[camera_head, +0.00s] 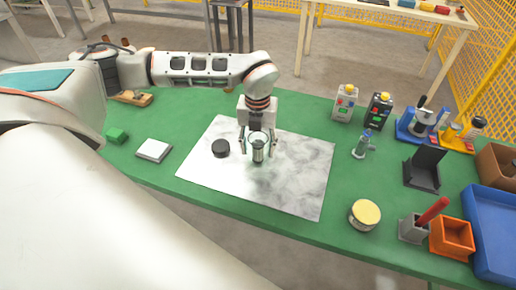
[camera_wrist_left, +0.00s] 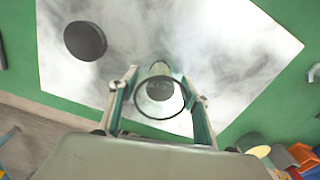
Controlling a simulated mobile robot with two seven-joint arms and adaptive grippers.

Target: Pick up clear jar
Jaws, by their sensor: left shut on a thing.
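The clear jar (camera_head: 258,150) is a see-through cylinder standing over the grey marbled plate (camera_head: 305,190) in the head view. In the left wrist view the jar (camera_wrist_left: 160,88) shows its round open rim, with something dark inside or beneath it. My left gripper (camera_head: 258,147) points down with one finger on each side of the jar. It is shut on the jar in both views. I cannot tell whether the jar touches the plate. A black round lid or puck (camera_head: 221,148) lies on the plate to the left of the jar. My right gripper is not in view.
The plate lies on a green table (camera_head: 310,118). A round tin (camera_head: 364,215), two small boxed devices, a black stand (camera_head: 424,168), an orange bin (camera_head: 452,238) and a blue tray (camera_head: 482,215) are at right.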

